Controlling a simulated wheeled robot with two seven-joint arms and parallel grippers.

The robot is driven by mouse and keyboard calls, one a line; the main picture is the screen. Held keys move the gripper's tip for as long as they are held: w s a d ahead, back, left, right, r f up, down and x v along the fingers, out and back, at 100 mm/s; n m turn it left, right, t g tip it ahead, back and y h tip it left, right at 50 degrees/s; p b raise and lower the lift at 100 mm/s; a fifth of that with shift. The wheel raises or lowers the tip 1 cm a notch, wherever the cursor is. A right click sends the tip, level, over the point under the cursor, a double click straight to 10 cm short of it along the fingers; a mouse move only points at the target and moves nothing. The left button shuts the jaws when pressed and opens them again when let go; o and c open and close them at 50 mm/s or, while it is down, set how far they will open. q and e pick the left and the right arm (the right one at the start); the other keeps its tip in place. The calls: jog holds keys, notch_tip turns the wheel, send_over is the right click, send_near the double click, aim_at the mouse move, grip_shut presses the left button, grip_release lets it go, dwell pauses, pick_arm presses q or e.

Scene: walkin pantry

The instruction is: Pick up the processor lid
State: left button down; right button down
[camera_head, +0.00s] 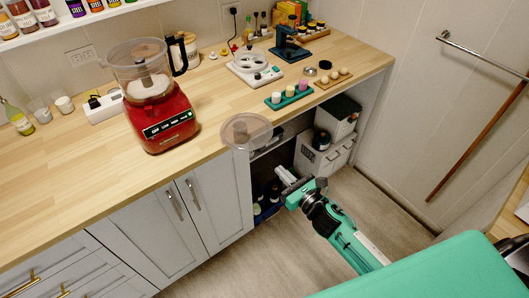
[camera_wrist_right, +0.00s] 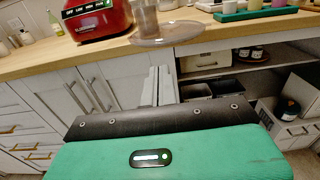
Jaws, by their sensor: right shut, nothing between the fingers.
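The processor lid (camera_head: 247,130) is a clear round disc lying at the front edge of the wooden counter, partly overhanging it. In the right wrist view the lid (camera_wrist_right: 175,41) shows at top centre, with a clear upright tube on it. The red food processor (camera_head: 162,108) stands to its left with a clear bowl. My right gripper (camera_head: 282,174) is below and to the right of the lid, in front of the open cabinet. Its pale fingers (camera_wrist_right: 157,88) are shut and empty, apart from the lid. My left gripper is not in view.
The counter edge (camera_head: 190,150) is above my right gripper. The open shelf holds a grey box (camera_head: 338,117) and drawers. A green tray with cups (camera_head: 289,96) and a white appliance (camera_head: 253,69) stand behind the lid. The floor (camera_head: 270,250) is clear.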

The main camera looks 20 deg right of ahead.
aim_at(257, 146)
jog(key=p+x, duration=0.2)
jog(key=x, duration=0.7)
jog(key=shift+w+p, duration=0.25)
jog(key=shift+p, duration=0.15)
jog(key=shift+a, duration=0.15)
jog(key=shift+b+x, duration=0.8)
jog(key=shift+x, duration=0.15)
jog(key=shift+w, duration=0.1)
